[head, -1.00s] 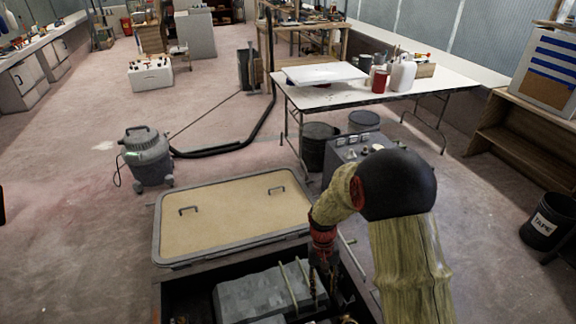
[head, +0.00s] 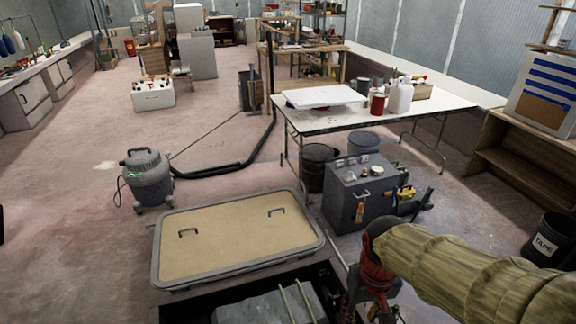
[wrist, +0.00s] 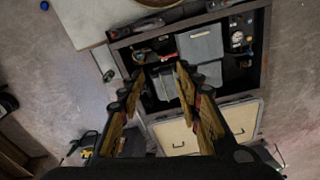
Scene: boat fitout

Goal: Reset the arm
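My arm, in a tan sleeve, enters the head view from the lower right. My gripper (head: 372,310) hangs at its red wrist near the bottom edge, beside the right side of the dark open compartment. In the wrist view my gripper (wrist: 156,85) has its two fingers well apart with nothing between them. The compartment (wrist: 262,55) lies beyond and below the fingertips. Inside it are grey blocks (wrist: 198,45) and small fittings. In the head view the fingertips are hard to make out.
A beige hatch cover (head: 235,240) with two handles lies beside the compartment. A dark grey cabinet (head: 345,205) with tools stands behind my gripper. A white-topped table (head: 420,110) is farther back. A shop vacuum (head: 147,180) stands left; the floor around it is mostly clear.

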